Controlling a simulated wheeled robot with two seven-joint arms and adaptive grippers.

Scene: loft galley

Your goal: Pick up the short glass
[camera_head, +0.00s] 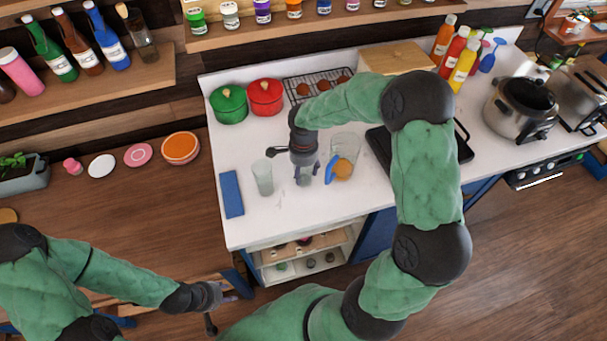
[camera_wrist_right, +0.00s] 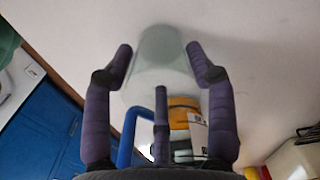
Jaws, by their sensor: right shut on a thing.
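In the right wrist view, the short glass (camera_wrist_right: 160,55) is clear and sits between the spread fingers of my right gripper (camera_wrist_right: 160,75), which is shut on it. In the head view my right gripper (camera_head: 304,178) points down at the white counter between two clear glasses. There it hides most of the glass it holds. A taller glass (camera_head: 263,178) stands to its left, and another clear glass (camera_head: 346,146) stands to its right. My left gripper (camera_head: 222,307) is empty, low in front of the counter, with its fingers apart.
An orange-and-blue item (camera_head: 343,169) is close to the right of my right gripper. A blue slab (camera_head: 231,193) lies at the left of the white counter (camera_head: 285,222). Green (camera_head: 229,105) and red (camera_head: 265,97) pots stand behind. A dark tray lies under my right arm.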

